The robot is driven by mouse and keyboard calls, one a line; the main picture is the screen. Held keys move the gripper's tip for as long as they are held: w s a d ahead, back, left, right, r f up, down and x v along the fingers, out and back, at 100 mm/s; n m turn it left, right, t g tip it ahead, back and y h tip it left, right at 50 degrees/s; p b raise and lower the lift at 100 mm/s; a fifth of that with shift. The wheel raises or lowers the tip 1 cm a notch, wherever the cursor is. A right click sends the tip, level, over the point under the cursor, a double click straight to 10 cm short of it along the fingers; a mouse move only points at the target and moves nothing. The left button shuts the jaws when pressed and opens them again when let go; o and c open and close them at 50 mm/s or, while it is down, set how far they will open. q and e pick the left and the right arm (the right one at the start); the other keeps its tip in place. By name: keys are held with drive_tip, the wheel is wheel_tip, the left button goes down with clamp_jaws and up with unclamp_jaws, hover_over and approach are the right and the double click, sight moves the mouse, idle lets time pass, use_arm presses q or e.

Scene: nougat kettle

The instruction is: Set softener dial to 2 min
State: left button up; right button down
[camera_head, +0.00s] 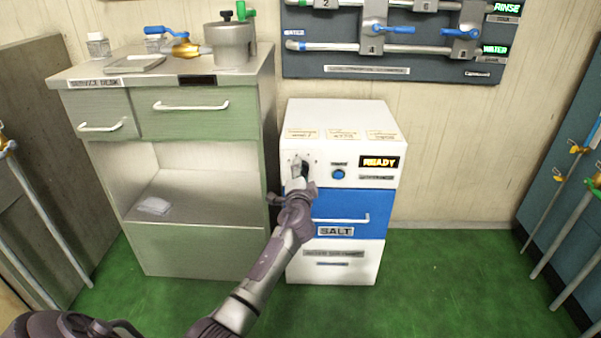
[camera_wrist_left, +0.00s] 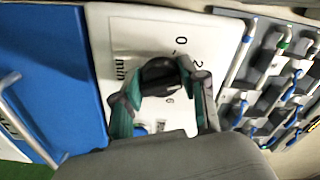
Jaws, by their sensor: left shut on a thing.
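The softener (camera_head: 340,115) is a white cabinet with a blue salt drawer (camera_head: 350,204). Its dial is a black knob (camera_wrist_left: 162,76) on the white front panel, which also shows in the left wrist view (camera_wrist_left: 125,40). The gripper hides much of the dial in the head view. The exact pointer setting cannot be told. A display (camera_head: 380,162) reads READY. My right gripper is not in view.
A blue button (camera_head: 338,174) sits right of the dial. A green service desk (camera_head: 185,125) with a metal pot (camera_head: 231,45) stands close on the left. A pipe panel (camera_head: 400,50) hangs above. The green floor (camera_head: 440,270) is clear at the right.

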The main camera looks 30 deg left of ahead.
use_arm(q)
drive_tip(key=o, duration=1.1)
drive_tip(key=shift+s, duration=0.1)
drive_tip(key=v, duration=1.2)
